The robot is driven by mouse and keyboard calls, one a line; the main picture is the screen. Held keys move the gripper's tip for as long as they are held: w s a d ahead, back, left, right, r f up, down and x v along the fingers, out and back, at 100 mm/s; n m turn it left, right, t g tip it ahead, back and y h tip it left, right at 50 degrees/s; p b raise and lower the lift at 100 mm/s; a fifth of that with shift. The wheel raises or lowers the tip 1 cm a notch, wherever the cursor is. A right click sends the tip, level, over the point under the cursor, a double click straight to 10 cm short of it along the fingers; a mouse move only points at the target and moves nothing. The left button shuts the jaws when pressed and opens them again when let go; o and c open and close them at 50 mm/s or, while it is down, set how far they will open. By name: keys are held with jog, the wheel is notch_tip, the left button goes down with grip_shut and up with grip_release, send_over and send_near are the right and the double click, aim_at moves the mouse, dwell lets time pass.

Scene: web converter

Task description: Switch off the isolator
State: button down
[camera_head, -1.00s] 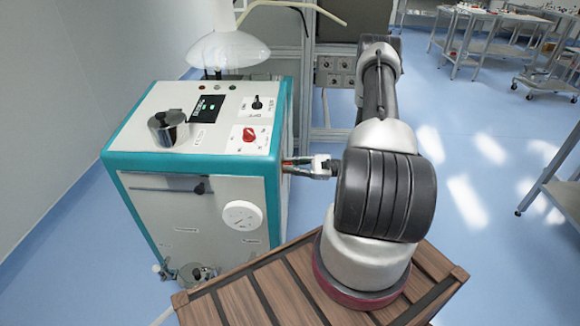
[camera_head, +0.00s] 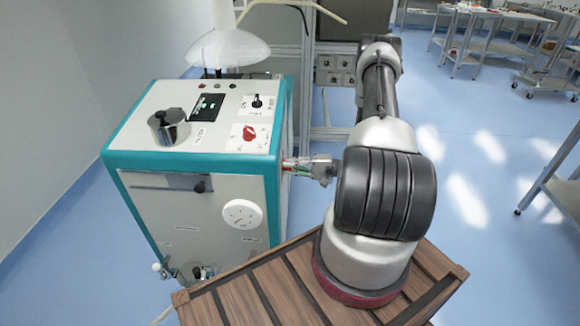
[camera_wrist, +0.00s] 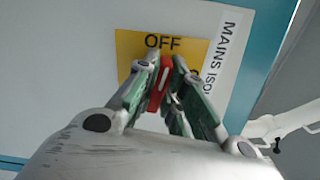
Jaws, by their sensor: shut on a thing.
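The isolator's red handle (camera_wrist: 160,84) sits on a yellow plate (camera_wrist: 130,46) in the wrist view. Its upper end points up, leaning slightly right, just below the word OFF. Another marking to the right is mostly hidden by a finger. A white label (camera_wrist: 226,50) beside the plate reads MAINS ISO, the rest cut off. My gripper (camera_wrist: 161,68) is shut on the handle, one finger on each side.
The machine's top carries a separate red knob (camera_head: 249,133), a black switch (camera_head: 257,101) and a metal pot (camera_head: 167,126). Open blue floor lies to the right, with metal tables (camera_head: 485,45) farther back.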

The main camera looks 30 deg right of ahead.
jog(key=shift+f+n, duration=0.1)
jog(key=shift+n, duration=0.9)
jog(key=c, duration=1.5)
grip_release()
jog(key=v, duration=1.2)
jog(key=shift+s, duration=0.1)
